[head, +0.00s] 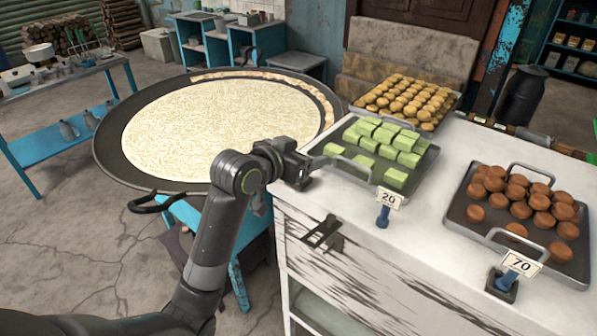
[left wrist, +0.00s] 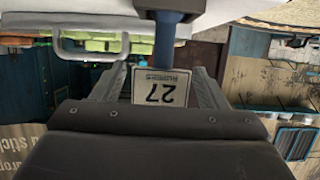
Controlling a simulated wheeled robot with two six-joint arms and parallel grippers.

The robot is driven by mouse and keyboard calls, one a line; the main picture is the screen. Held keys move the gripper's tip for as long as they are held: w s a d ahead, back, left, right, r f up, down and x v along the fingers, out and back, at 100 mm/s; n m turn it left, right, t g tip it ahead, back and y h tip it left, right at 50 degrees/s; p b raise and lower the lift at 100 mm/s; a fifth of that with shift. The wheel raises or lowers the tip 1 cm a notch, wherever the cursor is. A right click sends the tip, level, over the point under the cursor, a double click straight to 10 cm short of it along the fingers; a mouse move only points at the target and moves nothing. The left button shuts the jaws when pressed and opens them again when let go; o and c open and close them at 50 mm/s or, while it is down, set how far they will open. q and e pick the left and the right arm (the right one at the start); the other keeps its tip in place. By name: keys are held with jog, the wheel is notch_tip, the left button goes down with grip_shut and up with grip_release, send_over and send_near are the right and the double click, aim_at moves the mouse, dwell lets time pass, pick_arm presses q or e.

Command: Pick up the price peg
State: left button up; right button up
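My left gripper (head: 300,172) is at the near left corner of the white counter, beside the tray of green blocks. In the left wrist view, a price peg (left wrist: 167,48) with a blue stem and a white card reading 27 appears upside down. Its card lies between the two spread fingers of my left gripper (left wrist: 158,75), with gaps at its sides. The head view does not clearly show this peg behind the gripper. A blue price peg reading 20 (head: 388,203) stands by the green blocks, and one reading 70 (head: 520,264) stands farther right. My right gripper is out of view.
The green-block tray (head: 430,160) has a metal handle close to my gripper. A tray of brown sweets (head: 462,215) is at the right, and a tray of golden sweets (head: 452,106) behind. A large round pan (head: 110,160) stands left of the counter (head: 345,197).

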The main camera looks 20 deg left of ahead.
pick_arm(q)
jog(key=c, duration=0.9)
jog(key=shift+c, duration=0.2)
jog(key=shift+r, duration=0.1)
